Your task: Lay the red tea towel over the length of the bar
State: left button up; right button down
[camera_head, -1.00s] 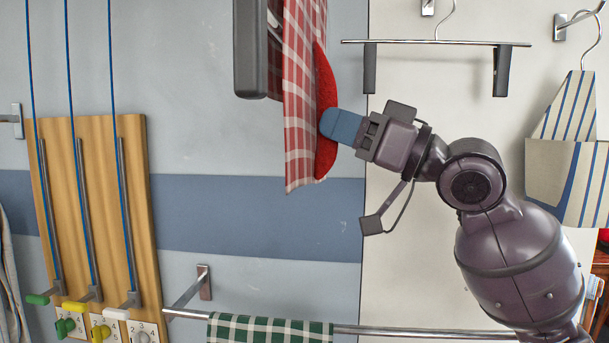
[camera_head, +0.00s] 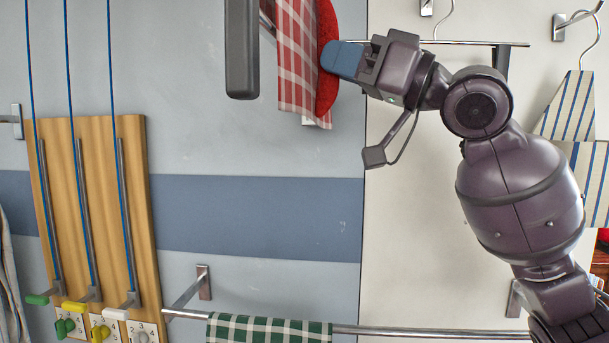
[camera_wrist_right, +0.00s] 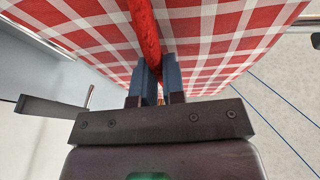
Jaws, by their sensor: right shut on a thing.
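The red and white checked tea towel (camera_head: 297,60) hangs at the top of the head view, its upper part out of frame. My left gripper is not in view.
A dark grey upright piece (camera_head: 241,50) stands just left of the towel. A wooden board (camera_head: 100,210) with blue cords is on the left wall. The wall between towel and lower bar is clear.

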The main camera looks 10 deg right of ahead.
notch_tip(320, 180, up, 11)
dwell(1.1)
jog(key=shift+a, duration=0.1)
jog(key=s+d, duration=0.2)
jog(key=d, duration=0.5)
jog(key=shift+s+d, duration=0.2)
jog(key=shift+d, duration=0.1)
dwell(0.6)
